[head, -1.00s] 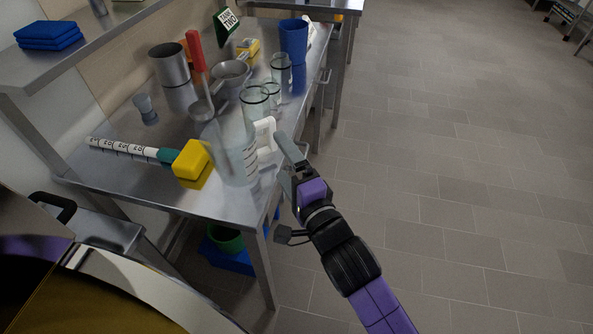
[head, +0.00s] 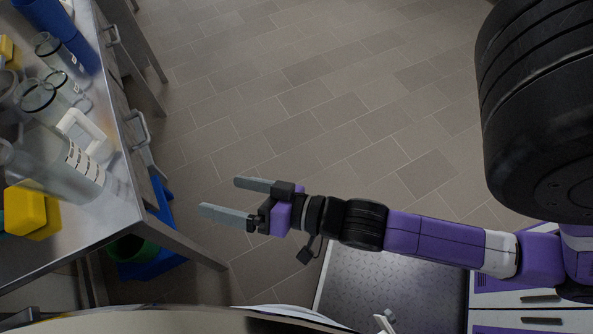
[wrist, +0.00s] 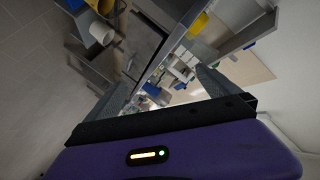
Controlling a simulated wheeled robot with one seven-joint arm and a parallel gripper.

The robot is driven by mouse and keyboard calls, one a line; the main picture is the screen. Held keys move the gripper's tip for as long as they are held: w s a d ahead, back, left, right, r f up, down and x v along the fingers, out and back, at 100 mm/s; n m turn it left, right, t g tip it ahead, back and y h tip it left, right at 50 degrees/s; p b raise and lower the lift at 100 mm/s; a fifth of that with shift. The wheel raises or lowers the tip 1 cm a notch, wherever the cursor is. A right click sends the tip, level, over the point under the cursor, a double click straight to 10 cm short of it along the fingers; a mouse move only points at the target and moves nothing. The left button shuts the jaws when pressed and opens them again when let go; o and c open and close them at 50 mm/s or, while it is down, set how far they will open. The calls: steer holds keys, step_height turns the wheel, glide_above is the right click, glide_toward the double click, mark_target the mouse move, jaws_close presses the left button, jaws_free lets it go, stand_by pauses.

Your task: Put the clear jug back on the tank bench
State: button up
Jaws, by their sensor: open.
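The clear jug (head: 62,168) stands on the steel tank bench (head: 125,205) at the left of the head view, near the bench's front edge. It has dark markings and a white handle (head: 85,135) that faces the floor side. My gripper (head: 219,195) is open and empty, its fingers pointing left toward the bench. It hangs over the floor, clear of the jug and the bench edge. In the wrist view the two fingers frame a distant, tilted bench with small items, and I cannot pick out the jug there.
Glass beakers (head: 40,97) stand beyond the jug and a yellow block (head: 32,212) lies beside it. Drawer handles (head: 139,130) stick out from the bench front. A blue crate (head: 150,262) with a green bucket (head: 133,249) is low beneath. The tiled floor (head: 300,90) is open.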

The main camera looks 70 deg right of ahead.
steer(key=s+r+n+g, duration=0.1)
steer(key=s+r+n, duration=0.2)
steer(key=s+n, duration=0.4)
steer(key=shift+s+r+n, duration=0.2)
steer(key=shift+s+n, duration=0.2)
steer(key=shift+s, duration=3.2)
